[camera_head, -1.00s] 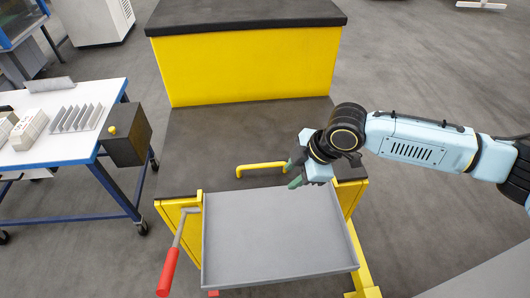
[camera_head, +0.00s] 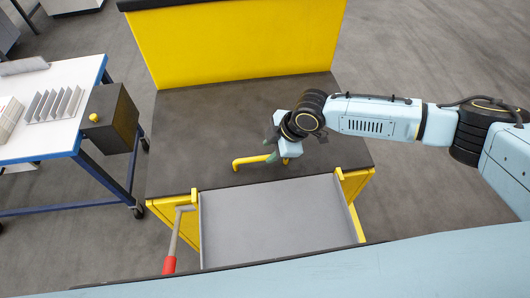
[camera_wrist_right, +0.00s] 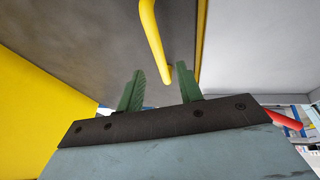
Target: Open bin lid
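The bin lid (camera_head: 205,130) is a dark, flat panel in front of the yellow bin wall; it lies closed. A yellow bar handle (camera_head: 250,160) stands near its front edge. My right gripper (camera_head: 272,152) is at the right end of this handle. In the right wrist view the two green fingers (camera_wrist_right: 160,80) are spread apart, and the handle (camera_wrist_right: 153,38) runs down to the gap between their tips, close to the right finger. I cannot tell if they touch it. My left gripper is not in view.
A grey tray (camera_head: 275,220) sits in front of the lid, with a red-gripped lever (camera_head: 169,264) at its left. A white table (camera_head: 35,135) with a dark box (camera_head: 112,118) on its edge stands at left. Floor at right is clear.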

